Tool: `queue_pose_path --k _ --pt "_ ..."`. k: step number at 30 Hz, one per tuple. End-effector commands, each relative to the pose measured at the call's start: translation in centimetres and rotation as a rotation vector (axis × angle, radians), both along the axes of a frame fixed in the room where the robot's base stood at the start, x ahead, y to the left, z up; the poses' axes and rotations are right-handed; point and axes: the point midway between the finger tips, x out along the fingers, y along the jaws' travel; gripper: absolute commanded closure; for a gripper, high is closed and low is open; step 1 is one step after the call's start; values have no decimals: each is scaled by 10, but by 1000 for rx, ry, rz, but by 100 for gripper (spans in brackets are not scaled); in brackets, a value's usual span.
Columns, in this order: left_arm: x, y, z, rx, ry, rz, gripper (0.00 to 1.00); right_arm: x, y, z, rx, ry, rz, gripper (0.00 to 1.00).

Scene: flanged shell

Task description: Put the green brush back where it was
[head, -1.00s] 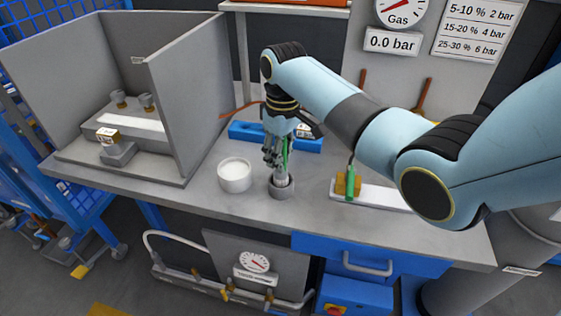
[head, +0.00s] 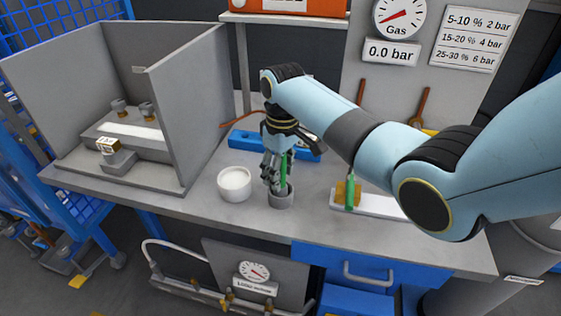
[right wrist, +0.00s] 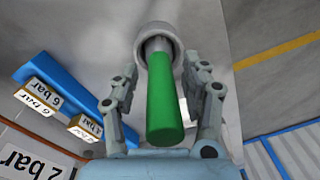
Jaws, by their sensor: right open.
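The green brush (head: 284,168) stands nearly upright with its lower end inside a small grey cup (head: 281,201) on the bench. My right gripper (head: 271,182) points down beside the brush, just above the cup. In the right wrist view the green handle (right wrist: 164,100) lies between the two spread fingers (right wrist: 160,82), with a gap visible on each side. The round cup rim (right wrist: 151,32) shows beyond it and hides the brush's lower end. My left gripper is not in view.
A white round pot (head: 234,184) stands close left of the cup. A blue block (head: 247,139) lies behind. On the right, a second green-handled tool (head: 350,194) is by a yellow block (head: 340,191) on a white tray (head: 379,205). A grey partition (head: 180,105) stands left.

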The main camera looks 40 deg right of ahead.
Motion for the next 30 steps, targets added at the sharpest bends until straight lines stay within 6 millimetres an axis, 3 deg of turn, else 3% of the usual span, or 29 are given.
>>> queue_pose_path --k 16,21,30 --pt "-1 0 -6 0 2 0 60 2 -5 103 -2 -4 0 54" --pt "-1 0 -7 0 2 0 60 2 -5 117 -1 -1 0 54" --pt "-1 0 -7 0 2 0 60 1 -5 119 0 0 0 54"
